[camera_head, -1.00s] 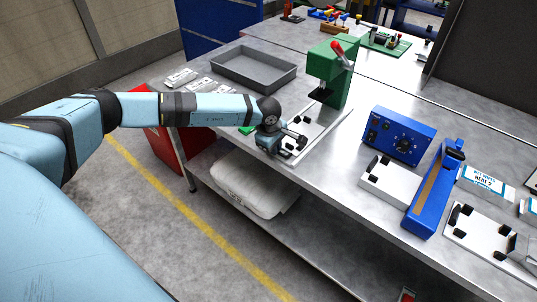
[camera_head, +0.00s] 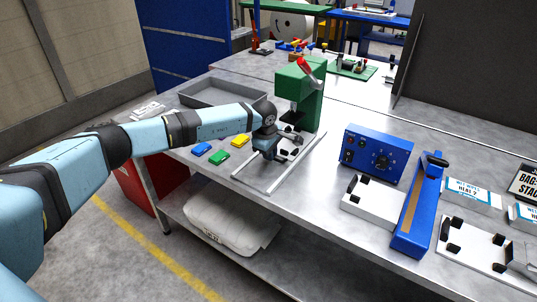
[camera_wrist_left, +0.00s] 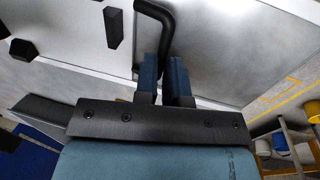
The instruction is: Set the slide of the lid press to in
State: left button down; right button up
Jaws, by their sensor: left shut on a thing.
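The green lid press (camera_head: 301,92) with a red lever stands on the steel bench. Its white slide (camera_head: 296,145) carries small black blocks and lies partly under the press head. Bare rails (camera_head: 284,177) stretch out in front of the slide. My left gripper (camera_head: 268,153) is at the slide's front end. In the left wrist view, the left gripper (camera_wrist_left: 164,80) is shut on the slide's bent black handle (camera_wrist_left: 160,18), with the white slide (camera_wrist_left: 70,50) beside it. My arm and gripper hide part of the slide in the head view. My right gripper is out of view.
Blue (camera_head: 202,149), green (camera_head: 219,157) and yellow (camera_head: 240,141) pieces lie left of the rails. A grey tray (camera_head: 192,101) is behind my left arm. A blue control box (camera_head: 377,152) and a blue sealer (camera_head: 419,210) stand to the right.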

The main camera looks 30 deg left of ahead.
pick_arm(q)
jog(key=c, duration=1.2)
grip_release()
jog(key=shift+w+r, duration=0.15)
jog(key=shift+w, duration=0.1)
jog(key=shift+s+r, duration=0.15)
jog(key=shift+r, duration=0.3)
notch_tip(320, 180, up, 12)
jog(key=s, duration=0.2)
jog(key=shift+s+r, duration=0.2)
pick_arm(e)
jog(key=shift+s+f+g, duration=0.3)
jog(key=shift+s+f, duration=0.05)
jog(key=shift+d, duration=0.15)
